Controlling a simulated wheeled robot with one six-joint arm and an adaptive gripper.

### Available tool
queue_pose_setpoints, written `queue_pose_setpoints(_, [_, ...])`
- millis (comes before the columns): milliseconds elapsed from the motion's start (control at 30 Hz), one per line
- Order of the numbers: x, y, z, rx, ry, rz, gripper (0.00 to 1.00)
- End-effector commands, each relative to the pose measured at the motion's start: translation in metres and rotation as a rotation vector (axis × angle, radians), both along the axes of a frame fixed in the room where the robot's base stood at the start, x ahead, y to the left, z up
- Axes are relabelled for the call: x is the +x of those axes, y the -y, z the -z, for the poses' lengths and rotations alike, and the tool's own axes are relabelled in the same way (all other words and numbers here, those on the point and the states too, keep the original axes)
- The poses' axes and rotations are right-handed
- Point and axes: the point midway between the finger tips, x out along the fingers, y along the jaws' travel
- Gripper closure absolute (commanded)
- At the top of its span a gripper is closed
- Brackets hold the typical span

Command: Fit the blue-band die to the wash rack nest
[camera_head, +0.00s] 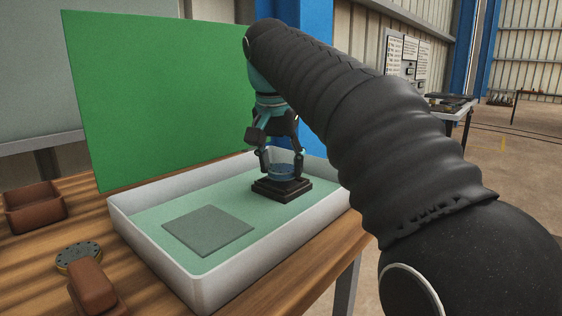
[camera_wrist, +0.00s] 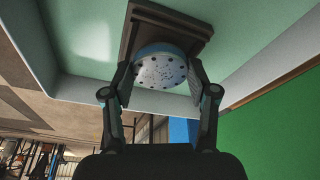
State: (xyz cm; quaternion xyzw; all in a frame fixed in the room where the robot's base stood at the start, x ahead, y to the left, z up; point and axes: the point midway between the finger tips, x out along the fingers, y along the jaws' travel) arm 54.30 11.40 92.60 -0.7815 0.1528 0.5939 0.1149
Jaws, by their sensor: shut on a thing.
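My gripper (camera_head: 281,160) points down into a white-walled tray with a green floor. Its fingers are shut on the blue-band die (camera_head: 281,173), a round disc with a blue side. In the wrist view the die (camera_wrist: 160,68) shows a pale face with a ring of small holes, between the two fingertips (camera_wrist: 162,88). The die is at the dark square stepped nest (camera_head: 283,189), upright and over its middle. The nest also shows in the wrist view (camera_wrist: 190,22). I cannot tell whether the die is fully seated, as its underside is hidden.
The white tray (camera_head: 205,289) stands on a wooden table (camera_head: 95,208). A flat grey square plate (camera_head: 208,231) lies in it. Left of it are a brown bin (camera_head: 35,207), a holed grey disc (camera_head: 79,256) and a brown block (camera_head: 93,287). A green panel (camera_head: 160,100) stands behind.

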Motion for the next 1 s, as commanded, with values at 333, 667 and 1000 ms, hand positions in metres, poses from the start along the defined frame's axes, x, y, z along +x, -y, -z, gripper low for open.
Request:
queue_pose_setpoints(333, [0.000, 0.000, 0.011, 0.000, 0.000, 0.000, 0.92])
queue_pose_setpoints(667, [0.000, 0.000, 0.016, 0.000, -0.001, 0.000, 0.92])
queue_pose_setpoints(1000, [0.000, 0.000, 0.016, -0.001, -0.001, 0.000, 0.12])
